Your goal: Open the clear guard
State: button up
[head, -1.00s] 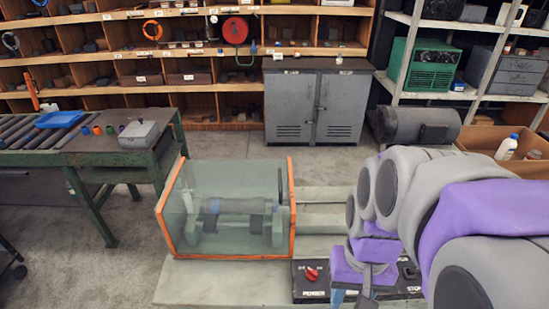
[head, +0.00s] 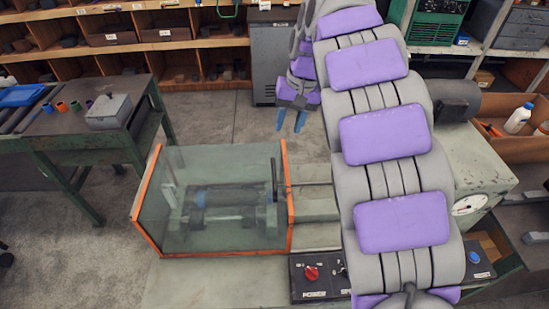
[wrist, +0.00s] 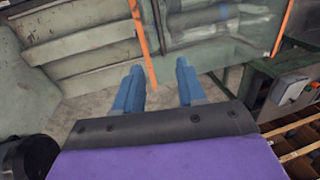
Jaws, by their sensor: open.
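The clear guard (head: 165,215) is a see-through box with orange edges. It sits closed over a flanged pipe (head: 230,198) on the pale green machine bed. A dark upright handle (head: 274,178) shows near its right edge. In the wrist view the guard (wrist: 215,38) is at the top, with orange edges on both sides. My gripper (head: 290,122) is open and empty, fingers pointing down, beyond the guard's upper right corner and apart from it.
A control panel (head: 325,278) with a red knob is in front of the bed. A green bench (head: 85,148) with a grey box stands at left. A grey cabinet (head: 268,75) and shelves are behind. Floor is clear between bench and guard.

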aim_at(274, 172)
jog(key=a+f+b, duration=0.1)
jog(key=f, duration=0.4)
jog(key=a+f, duration=0.1)
jog(key=f, duration=0.5)
jog(key=a+f+b, duration=0.1)
jog(key=f, duration=0.5)
jog(key=shift+a+b, duration=0.15)
jog(key=shift+b, duration=0.15)
jog(key=shift+c, duration=0.5)
grip_shut()
